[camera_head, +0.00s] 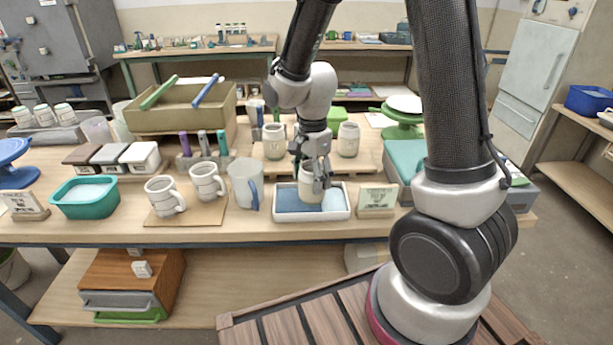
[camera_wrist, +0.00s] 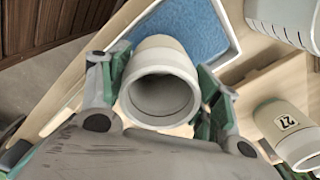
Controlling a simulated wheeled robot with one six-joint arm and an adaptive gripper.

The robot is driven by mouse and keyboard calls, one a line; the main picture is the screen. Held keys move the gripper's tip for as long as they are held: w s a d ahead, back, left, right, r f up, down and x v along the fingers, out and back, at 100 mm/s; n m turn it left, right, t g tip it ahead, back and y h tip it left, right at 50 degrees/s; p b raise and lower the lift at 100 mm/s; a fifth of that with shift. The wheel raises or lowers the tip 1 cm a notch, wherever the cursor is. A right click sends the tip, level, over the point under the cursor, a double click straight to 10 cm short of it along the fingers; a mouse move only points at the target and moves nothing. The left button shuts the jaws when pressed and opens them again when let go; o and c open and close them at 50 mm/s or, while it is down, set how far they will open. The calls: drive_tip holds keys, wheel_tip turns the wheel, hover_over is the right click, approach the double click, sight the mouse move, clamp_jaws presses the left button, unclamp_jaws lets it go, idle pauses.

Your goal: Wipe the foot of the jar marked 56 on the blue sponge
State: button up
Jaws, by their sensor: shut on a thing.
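My gripper (camera_head: 313,178) is shut on a pale cream jar (camera_head: 310,190), held upright above the blue sponge (camera_head: 287,198). The sponge lies in a white tray (camera_head: 312,217) at the table's front. In the wrist view, my gripper (camera_wrist: 160,82) has a green-backed finger on either side of the jar (camera_wrist: 160,52), whose open mouth faces the camera. The blue sponge (camera_wrist: 196,28) shows behind it. No number shows on the held jar, and its foot is hidden, so I cannot tell whether it touches the sponge.
Two similar jars stand on a board behind the tray, left (camera_head: 274,142) and right (camera_head: 348,140). A jar marked 27 (camera_wrist: 287,128) shows in the wrist view. A clear jug (camera_head: 243,184) is left of the tray, and a sign card (camera_head: 377,199) is close on its right.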

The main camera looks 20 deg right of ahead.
drive_tip(key=shift+w+a, duration=0.35)
drive_tip(key=shift+a, duration=0.75)
drive_tip(key=shift+w+a, duration=0.35)
drive_tip(key=shift+a, duration=0.75)
drive_tip(key=shift+w+a, duration=0.35)
drive_tip(key=shift+a, duration=0.75)
wheel_tip(320, 180, up, 7)
drive_tip(key=shift+d, duration=0.1)
